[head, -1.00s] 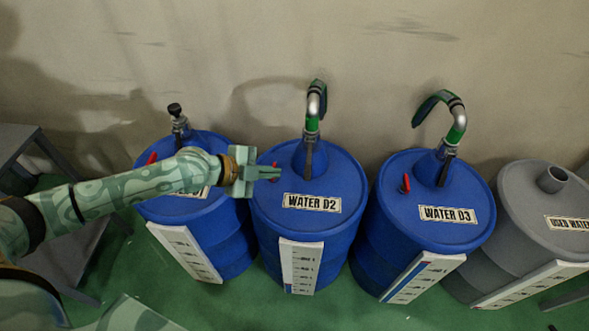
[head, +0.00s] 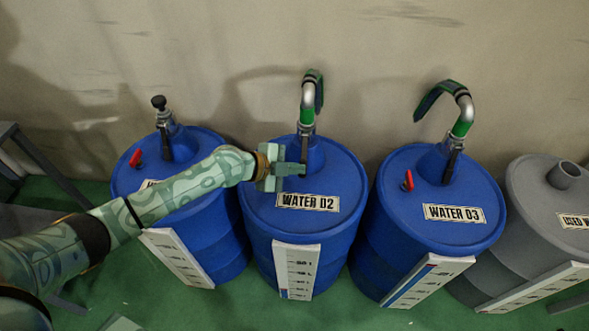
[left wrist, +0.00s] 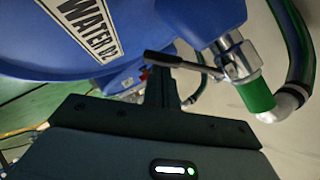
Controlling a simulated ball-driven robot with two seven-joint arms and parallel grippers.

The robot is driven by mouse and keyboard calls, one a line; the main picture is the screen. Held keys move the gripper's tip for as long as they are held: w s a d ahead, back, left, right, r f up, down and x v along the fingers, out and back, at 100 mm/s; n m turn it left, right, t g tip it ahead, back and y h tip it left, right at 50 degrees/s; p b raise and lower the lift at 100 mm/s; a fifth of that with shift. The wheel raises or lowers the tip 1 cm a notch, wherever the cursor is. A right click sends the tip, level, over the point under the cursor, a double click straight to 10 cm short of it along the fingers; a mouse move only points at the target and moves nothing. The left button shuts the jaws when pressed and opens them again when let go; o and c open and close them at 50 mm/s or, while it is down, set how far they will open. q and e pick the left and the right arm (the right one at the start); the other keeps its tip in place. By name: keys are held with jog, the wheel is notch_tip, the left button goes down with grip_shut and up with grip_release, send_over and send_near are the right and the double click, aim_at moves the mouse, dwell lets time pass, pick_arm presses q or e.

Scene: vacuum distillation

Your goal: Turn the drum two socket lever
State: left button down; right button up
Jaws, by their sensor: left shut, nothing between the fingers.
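The blue drum two (head: 335,180), labelled WATER D2, stands in the middle of the head view. Its metal socket with a green band (head: 307,118) rises from the back of the lid. The socket lever (head: 304,148) is dark and points down toward the front. In the left wrist view the lever (left wrist: 180,62) runs left from the metal socket (left wrist: 238,62). My left gripper (head: 303,169) is shut and empty over the lid, its tips beside the lever's free end. I cannot tell whether they touch it. My right gripper is out of view.
Drum one (head: 205,145) stands left under my left arm, with a red handle (head: 136,158). Drum three (head: 400,215) stands right, with its own lever (head: 450,165). A grey used-water drum (head: 535,205) is farther right. The wall is close behind.

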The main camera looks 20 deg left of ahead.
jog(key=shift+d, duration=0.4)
